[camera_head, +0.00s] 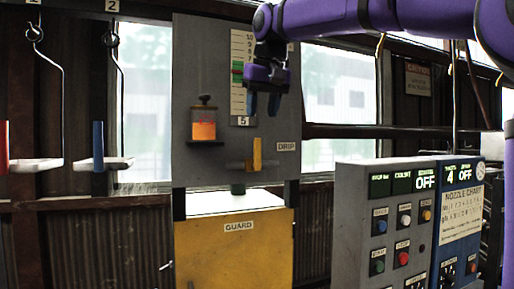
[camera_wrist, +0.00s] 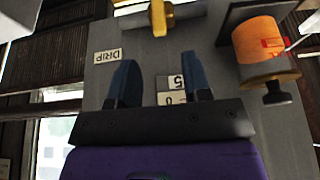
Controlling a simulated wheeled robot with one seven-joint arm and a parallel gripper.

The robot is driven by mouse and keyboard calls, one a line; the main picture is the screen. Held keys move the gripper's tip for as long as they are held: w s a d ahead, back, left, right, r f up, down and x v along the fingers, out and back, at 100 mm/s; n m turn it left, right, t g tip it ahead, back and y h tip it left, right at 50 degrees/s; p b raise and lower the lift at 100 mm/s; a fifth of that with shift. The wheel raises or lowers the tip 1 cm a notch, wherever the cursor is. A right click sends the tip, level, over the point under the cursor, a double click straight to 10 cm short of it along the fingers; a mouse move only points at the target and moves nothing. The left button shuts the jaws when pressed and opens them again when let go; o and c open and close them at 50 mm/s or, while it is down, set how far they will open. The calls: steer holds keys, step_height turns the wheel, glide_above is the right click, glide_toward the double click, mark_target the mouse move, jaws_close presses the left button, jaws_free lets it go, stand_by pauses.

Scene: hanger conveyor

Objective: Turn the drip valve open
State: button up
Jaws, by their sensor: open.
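In the wrist view, which shows the panel upside down, the yellow handle (camera_wrist: 158,15) is at the top, beyond and between my two blue fingertips (camera_wrist: 158,75). The handle's far end is cut off by the frame edge there.
An orange oil cup (camera_head: 204,124) is on the panel left of the valve, with a scale strip (camera_head: 242,70) above. A yellow guard (camera_head: 235,250) is below. A grey control box (camera_head: 385,215) stands at right. Hooks with trays (camera_head: 100,163) hang at left.

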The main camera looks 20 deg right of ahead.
mark_target(256, 164)
steer(key=x, duration=1)
steer(key=shift+f, duration=0.1)
jaws_close()
